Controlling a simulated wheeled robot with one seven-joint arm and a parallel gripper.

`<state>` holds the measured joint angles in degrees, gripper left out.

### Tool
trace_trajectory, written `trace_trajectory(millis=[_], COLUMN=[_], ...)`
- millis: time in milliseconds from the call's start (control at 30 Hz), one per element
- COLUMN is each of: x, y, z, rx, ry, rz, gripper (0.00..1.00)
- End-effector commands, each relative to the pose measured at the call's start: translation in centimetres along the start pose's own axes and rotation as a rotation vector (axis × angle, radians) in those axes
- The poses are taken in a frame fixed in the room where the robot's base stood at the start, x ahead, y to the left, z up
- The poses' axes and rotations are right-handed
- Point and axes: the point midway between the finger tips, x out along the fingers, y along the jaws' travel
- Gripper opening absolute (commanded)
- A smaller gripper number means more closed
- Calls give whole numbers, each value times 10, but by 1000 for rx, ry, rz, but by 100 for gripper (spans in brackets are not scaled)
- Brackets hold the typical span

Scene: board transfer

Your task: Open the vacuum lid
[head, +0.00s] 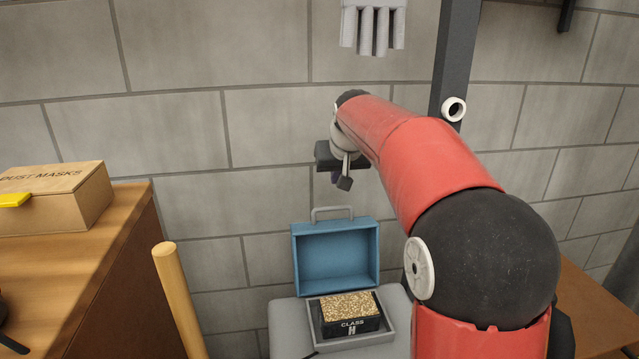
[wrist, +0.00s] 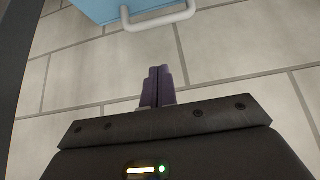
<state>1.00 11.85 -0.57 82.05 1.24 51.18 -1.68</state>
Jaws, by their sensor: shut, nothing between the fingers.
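The vacuum lid (head: 333,231) is blue and stands open, tilted up at the back of its grey box, with its pale handle (head: 332,212) along the top edge. Below it, the grey vacuum body (head: 392,318) holds a black block marked CLASS H (head: 350,326) with a gold, grainy top. My gripper (head: 344,184) is above the lid in the head view, apart from it. In the wrist view my gripper (wrist: 157,72) has its two purple fingers together and empty. There the lid (wrist: 105,8) and its handle (wrist: 158,19) show at the top edge, clear of the fingertips.
A wooden bench (head: 95,280) at the left carries a cardboard DUST MASKS box (head: 80,205). A wooden pole (head: 178,300) stands between the bench and the vacuum. A grey block wall (head: 230,55) is behind, with a dark post (head: 452,60).

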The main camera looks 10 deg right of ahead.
Motion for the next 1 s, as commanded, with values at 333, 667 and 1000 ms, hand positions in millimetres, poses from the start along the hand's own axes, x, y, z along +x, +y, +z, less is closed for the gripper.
trace_trajectory(millis=[333, 667, 1000], x=[72, 64, 59], y=[-1, -1, -1], z=[1, 25, 32], rx=[-4, -5, -5], ry=[-4, 1, -1], rz=[-1, -1, 0], gripper=[0, 0, 0])
